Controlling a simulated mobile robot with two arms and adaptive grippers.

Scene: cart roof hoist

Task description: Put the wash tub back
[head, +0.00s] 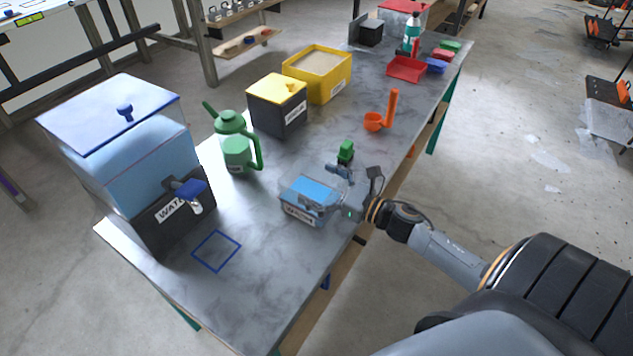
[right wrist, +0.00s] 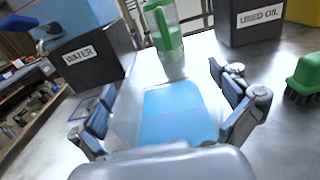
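The wash tub (head: 297,187), a small clear box of blue water with a white label, is at the table's near right edge. It also shows in the right wrist view (right wrist: 178,112). My right gripper (head: 327,190) reaches over it from the right, its fingers spread wide along opposite sides of the tub. In the right wrist view the gripper (right wrist: 170,105) has the tub between its fingers; I cannot tell whether they touch the walls. A blue square outline (head: 216,251) is bare on the table, left of the tub. My left gripper is not in view.
The water tank (head: 130,160) with its blue tap (head: 190,190) stands at the left. Behind the tub are a green pitcher (head: 236,145), a used oil box (head: 277,105) and a yellow bin (head: 330,85). A green brush (head: 345,152) and an orange scoop (head: 374,122) are nearby. Table is clear between tub and outline.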

